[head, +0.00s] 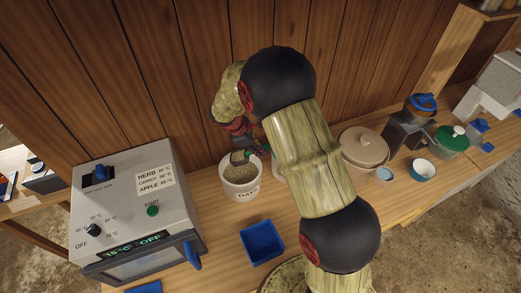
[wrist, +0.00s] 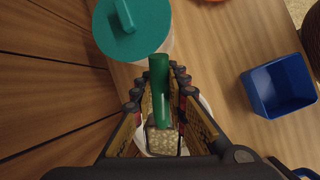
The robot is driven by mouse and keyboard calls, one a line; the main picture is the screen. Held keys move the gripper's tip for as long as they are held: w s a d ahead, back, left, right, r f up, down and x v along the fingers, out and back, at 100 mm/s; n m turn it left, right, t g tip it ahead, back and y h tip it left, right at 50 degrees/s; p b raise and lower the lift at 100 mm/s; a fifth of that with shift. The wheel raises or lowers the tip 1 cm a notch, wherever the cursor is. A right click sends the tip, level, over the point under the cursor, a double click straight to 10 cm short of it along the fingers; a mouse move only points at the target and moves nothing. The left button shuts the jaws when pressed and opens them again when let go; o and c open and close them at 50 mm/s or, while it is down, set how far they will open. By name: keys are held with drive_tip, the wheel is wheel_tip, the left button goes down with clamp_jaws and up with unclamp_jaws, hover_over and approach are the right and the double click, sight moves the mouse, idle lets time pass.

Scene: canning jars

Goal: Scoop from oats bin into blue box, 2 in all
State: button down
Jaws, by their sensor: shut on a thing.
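The white oats bin (head: 241,190), labelled OATS, stands on the wooden counter against the wall, with pale oats (head: 238,173) inside. My gripper (wrist: 160,92) is above the bin, shut on the green handle (wrist: 159,85) of a scoop. The bin's white rim (wrist: 207,105) shows behind the fingers. The blue box (head: 262,242) stands open in front of the bin and looks empty; it also shows in the wrist view (wrist: 278,88).
A grey dryer (head: 133,215) with knobs stands left of the bin. A teal-lidded container (wrist: 130,30) is close to the bin. A beige lidded pot (head: 364,146), a grinder (head: 408,133), a green-lidded pot (head: 451,139) and a small bowl (head: 423,169) stand to the right.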

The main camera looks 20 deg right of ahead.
drive_tip(key=shift+s+d+f+t+y, duration=0.2)
drive_tip(key=shift+d+f+t+y, duration=0.15)
drive_tip(key=shift+f+y, duration=0.25)
drive_tip(key=f+y+p, duration=0.1)
drive_tip(key=p, duration=0.1)
drive_tip(key=d+y+p, duration=0.1)
drive_tip(key=p, duration=0.1)
drive_tip(key=f+t+y+p, duration=0.1)
drive_tip(key=p, duration=0.2)
drive_tip(key=shift+s+d+f+m, duration=0.2)
drive_tip(key=shift+s+f+m, duration=0.1)
drive_tip(key=shift+f, duration=0.05)
drive_tip(key=shift+d+f+p, duration=0.15)
drive_tip(key=shift+p, duration=0.45)
drive_tip(key=shift+d+f+y+p, duration=0.1)
drive_tip(key=shift+f+y+p, duration=0.1)
drive_tip(key=shift+y+p, duration=0.1)
drive_tip(key=shift+s, duration=0.1)
